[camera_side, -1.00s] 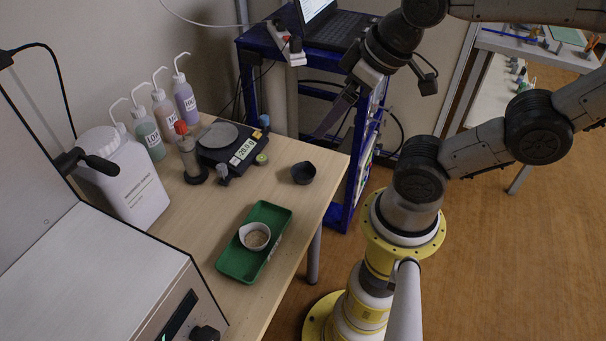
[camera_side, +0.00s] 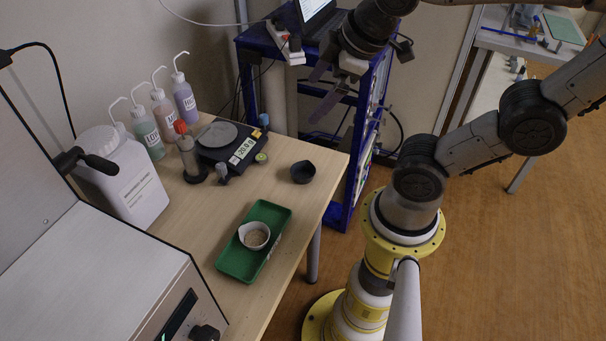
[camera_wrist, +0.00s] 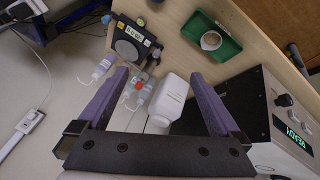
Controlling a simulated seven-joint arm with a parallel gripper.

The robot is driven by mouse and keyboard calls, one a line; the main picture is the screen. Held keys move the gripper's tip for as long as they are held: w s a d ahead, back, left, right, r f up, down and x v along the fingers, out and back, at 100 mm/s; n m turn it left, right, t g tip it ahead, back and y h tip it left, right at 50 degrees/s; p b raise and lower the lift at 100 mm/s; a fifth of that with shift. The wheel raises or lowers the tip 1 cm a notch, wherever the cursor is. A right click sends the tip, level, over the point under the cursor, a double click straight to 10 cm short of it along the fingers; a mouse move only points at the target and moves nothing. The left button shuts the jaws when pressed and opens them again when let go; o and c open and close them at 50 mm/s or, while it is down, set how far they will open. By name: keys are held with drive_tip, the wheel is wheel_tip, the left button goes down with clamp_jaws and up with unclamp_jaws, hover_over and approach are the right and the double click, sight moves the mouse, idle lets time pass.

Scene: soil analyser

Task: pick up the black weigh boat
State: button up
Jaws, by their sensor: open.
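The black weigh boat (camera_side: 303,172) sits upright on the wooden table near its right edge in the side view, right of the balance. It looks empty. In the wrist view, a small dark shape at the top edge may be part of it; I cannot tell. My gripper (camera_side: 314,98) is open and empty, high up and behind the boat in the side view, in front of the blue rack. Its two spread fingers also show in the wrist view (camera_wrist: 157,76). It is well apart from the boat.
A balance (camera_side: 228,147) stands left of the boat, with a dark-based dispenser (camera_side: 188,155) beside it. A green tray (camera_side: 240,263) holds a white boat (camera_side: 254,236) with grainy material. Several wash bottles and a white jug (camera_side: 130,180) line the wall. Bare table surrounds the boat.

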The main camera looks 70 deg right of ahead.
drive_tip(key=w+d+f+n+g+h, duration=0.1)
drive_tip(key=w+d+f+n+g, duration=0.1)
drive_tip(key=w+d+f+n, duration=0.25)
drive_tip(key=n+g+h, duration=0.1)
drive_tip(key=n+g, duration=0.4)
hover_over(305, 175)
drive_tip(key=w+a, duration=0.2)
drive_tip(key=a, duration=0.3)
wheel_tip(305, 175, down, 15)
drive_tip(key=x, duration=1.3)
drive_tip(key=shift+s+d+f, duration=0.1)
drive_tip(key=shift+s+f, duration=0.05)
drive_tip(key=shift+f, duration=0.2)
drive_tip(key=shift+c, duration=0.3)
drive_tip(key=c, duration=0.8)
